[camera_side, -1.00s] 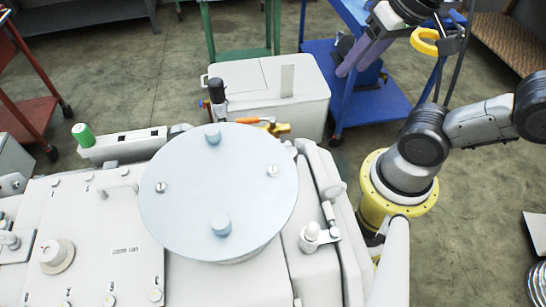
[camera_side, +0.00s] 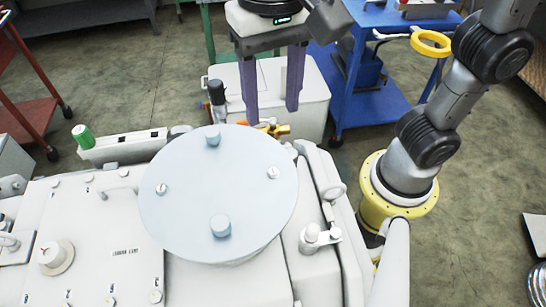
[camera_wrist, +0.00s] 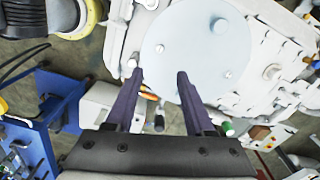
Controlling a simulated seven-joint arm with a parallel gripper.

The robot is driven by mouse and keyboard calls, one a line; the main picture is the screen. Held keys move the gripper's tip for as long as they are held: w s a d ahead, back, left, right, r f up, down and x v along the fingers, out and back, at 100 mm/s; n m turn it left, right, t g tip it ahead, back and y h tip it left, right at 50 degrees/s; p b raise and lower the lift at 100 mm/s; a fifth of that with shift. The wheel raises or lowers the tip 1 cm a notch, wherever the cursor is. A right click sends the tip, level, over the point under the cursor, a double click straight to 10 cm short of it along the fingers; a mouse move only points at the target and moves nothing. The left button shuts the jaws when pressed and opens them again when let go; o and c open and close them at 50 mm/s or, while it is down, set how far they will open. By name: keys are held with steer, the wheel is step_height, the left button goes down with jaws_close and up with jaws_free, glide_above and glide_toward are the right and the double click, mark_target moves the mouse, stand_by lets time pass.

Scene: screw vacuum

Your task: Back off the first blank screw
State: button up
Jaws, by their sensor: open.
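A pale blue round blank plate (camera_side: 180,200) lies on top of the white machine. It bears two small slotted screws, one at the left (camera_side: 161,188) and one at the right (camera_side: 272,172), and two raised round knobs, one at the back (camera_side: 212,136) and one at the front (camera_side: 220,226). I cannot tell which is the first blank screw. My gripper (camera_side: 271,108) is open and empty, its two purple fingers pointing down behind the plate's back right edge. In the wrist view the fingers (camera_wrist: 160,75) reach toward the plate (camera_wrist: 185,25).
A black-topped post (camera_side: 216,92) and an orange-and-brass valve (camera_side: 270,127) stand behind the plate, near my fingers. A white box (camera_side: 313,100) stands behind them. A blue cart (camera_side: 370,105) is at the back right. White machine fittings (camera_side: 316,236) rise right of the plate.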

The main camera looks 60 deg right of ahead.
mark_target(273, 170)
step_height(273, 170, down, 13)
steer(key=shift+r, duration=0.1)
stand_by(0.3)
jaws_close()
